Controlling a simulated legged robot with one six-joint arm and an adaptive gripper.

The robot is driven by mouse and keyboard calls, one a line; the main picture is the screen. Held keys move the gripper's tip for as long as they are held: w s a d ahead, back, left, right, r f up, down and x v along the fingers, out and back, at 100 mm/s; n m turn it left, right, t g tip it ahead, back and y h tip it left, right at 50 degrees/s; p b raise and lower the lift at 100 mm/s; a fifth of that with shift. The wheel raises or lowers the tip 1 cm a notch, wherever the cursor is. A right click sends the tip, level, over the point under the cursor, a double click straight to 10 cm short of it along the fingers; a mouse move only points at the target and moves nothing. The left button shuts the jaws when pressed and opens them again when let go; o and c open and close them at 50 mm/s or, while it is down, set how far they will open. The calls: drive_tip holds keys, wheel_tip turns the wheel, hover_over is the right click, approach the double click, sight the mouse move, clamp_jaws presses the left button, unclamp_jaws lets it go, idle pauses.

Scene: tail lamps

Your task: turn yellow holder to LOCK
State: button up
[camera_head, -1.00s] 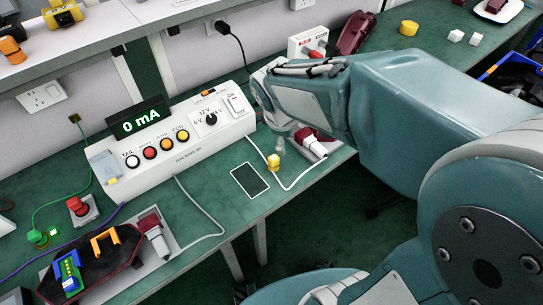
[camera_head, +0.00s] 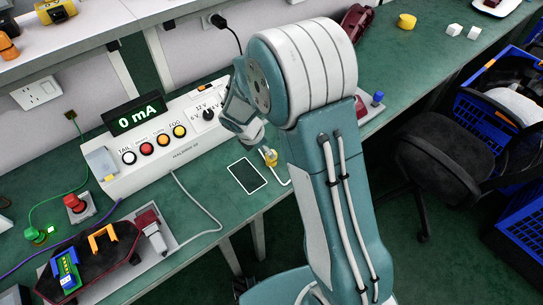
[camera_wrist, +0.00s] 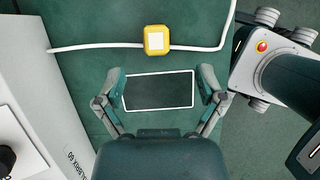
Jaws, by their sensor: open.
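A small yellow holder (camera_head: 271,158) stands on the green bench, at the right of the white test box (camera_head: 170,140). In the wrist view the yellow holder (camera_wrist: 156,40) is a rounded block with a pale square top, on a white cable. No LOCK mark is legible. My gripper (camera_wrist: 163,82) is open and empty, pointing down at the bench, with its fingers either side of a dark white-edged rectangle (camera_wrist: 158,91). The holder lies just beyond the fingertips, apart from them. In the head view my arm hides most of the gripper.
The test box's dial (camera_head: 208,115) and coloured buttons stand close by at left. A display (camera_head: 136,113) reads 0 mA. A black chair (camera_head: 435,165) and blue crates (camera_head: 500,110) stand at right.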

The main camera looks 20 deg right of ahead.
drive_tip(key=x, duration=0.3)
drive_tip(key=shift+f, duration=0.25)
drive_tip(key=x, duration=0.5)
drive_tip(key=shift+w+f, duration=0.15)
drive_tip(key=shift+w, duration=0.1)
drive_tip(key=c, duration=1.1)
